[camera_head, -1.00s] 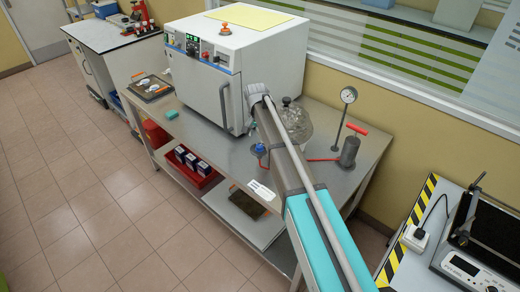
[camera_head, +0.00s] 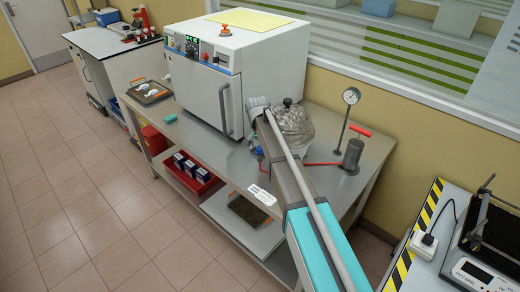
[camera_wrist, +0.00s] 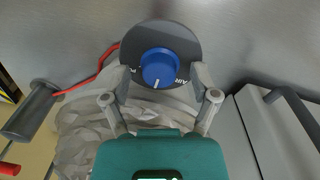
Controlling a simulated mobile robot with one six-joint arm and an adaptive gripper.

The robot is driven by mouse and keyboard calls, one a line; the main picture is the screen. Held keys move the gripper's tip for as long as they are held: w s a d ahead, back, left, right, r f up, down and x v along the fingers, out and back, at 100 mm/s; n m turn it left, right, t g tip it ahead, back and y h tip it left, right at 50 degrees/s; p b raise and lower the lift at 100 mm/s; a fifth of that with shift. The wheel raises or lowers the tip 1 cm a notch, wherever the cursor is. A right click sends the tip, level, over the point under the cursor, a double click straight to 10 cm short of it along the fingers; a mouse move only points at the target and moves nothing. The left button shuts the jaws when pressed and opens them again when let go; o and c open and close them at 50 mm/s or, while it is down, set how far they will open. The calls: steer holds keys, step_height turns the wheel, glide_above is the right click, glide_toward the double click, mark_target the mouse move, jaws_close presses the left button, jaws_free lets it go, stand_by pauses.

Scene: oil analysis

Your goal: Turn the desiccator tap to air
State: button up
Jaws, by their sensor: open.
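The desiccator (camera_head: 294,125) is a clear glass vessel with a dark top knob, standing on the steel bench right of the white oven. Its tap is a blue round knob (camera_wrist: 159,67) on a dark disc (camera_wrist: 187,42). The knob's white mark points down in the wrist view. The word AIR is printed on the disc to the right of the mark; lettering on the left is mostly covered. My gripper (camera_wrist: 162,84) is open, one finger on each side of the knob, over the disc's edges. I cannot tell whether the fingers touch it. In the head view my arm partly hides the tap.
The oven (camera_head: 240,75) stands close left of my arm. A red hose (camera_head: 318,163) runs to a grey pump (camera_head: 351,155) with a red handle, beside a dial gauge (camera_head: 350,98). The bench front is mostly clear.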

jaws_close()
stand_by(0.4)
steer(key=shift+n, duration=0.3)
steer(key=n, duration=1.1)
steer(key=shift+s+t, duration=0.1)
steer(key=shift+t, duration=0.2)
steer(key=shift+n, duration=0.3)
